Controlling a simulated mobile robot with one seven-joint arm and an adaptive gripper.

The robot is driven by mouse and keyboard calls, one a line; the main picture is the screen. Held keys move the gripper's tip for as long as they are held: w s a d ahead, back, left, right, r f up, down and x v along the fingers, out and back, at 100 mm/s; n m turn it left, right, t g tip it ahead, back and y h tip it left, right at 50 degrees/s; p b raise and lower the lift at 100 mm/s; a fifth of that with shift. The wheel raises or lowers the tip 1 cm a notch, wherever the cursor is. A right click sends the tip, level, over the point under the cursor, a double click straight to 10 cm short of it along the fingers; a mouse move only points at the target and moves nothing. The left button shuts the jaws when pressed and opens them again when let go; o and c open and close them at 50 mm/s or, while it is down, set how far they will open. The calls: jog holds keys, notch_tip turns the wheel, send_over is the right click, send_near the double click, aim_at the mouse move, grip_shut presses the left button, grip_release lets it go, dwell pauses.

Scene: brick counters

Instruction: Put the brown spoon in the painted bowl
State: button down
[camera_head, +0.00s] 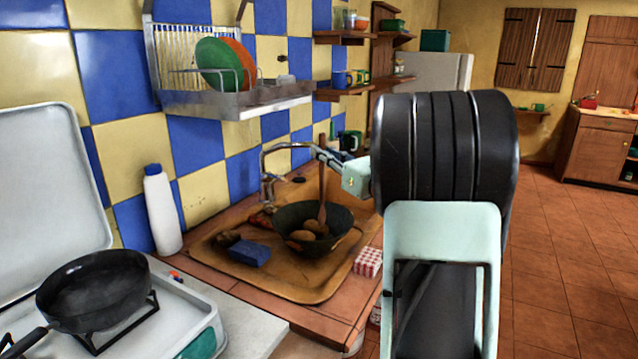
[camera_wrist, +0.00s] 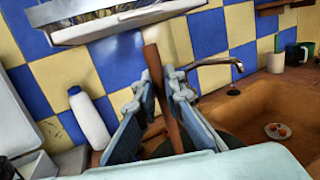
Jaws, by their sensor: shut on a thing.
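The brown spoon (camera_head: 322,187) is held roughly upright in my gripper (camera_head: 326,158), with its lower end over or in a dark bowl (camera_head: 343,217) in the sink; I cannot tell if it touches. In the wrist view the spoon's brown shaft (camera_wrist: 153,62) runs between the two fingers of my gripper (camera_wrist: 159,92), which are shut on it. The dark bowl looks like the painted bowl, though its pattern is not clear. It has rounded brown things inside. In the wrist view it is mostly hidden behind my gripper.
The tan sink (camera_head: 225,268) also holds a blue sponge (camera_head: 249,253). A faucet (camera_head: 268,165) stands just behind. A dish rack (camera_head: 235,103) hangs above. A white bottle (camera_head: 162,210) and a stove with a black pan (camera_head: 95,290) are at left. A red checked box (camera_head: 368,262) sits at the sink's right.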

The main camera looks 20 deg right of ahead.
aim_at(323, 180)
jog(key=w+f, duration=0.1)
jog(key=f, duration=0.1)
jog(key=w+d+f, duration=0.1)
jog(key=w+f, duration=0.1)
jog(key=w+d+f, duration=0.1)
jog(key=f, duration=0.1)
jog(key=shift+w+f+b, duration=0.1)
jog(key=shift+w+b, duration=0.15)
jog(key=shift+b, duration=0.1)
notch_tip(323, 180, down, 3)
jog(key=shift+d+r, duration=0.1)
jog(key=shift+b, duration=0.3)
jog(key=c, duration=2.5)
grip_release()
jog(key=shift+f, duration=0.2)
jog(key=o, duration=0.5)
jog(key=shift+r, duration=0.1)
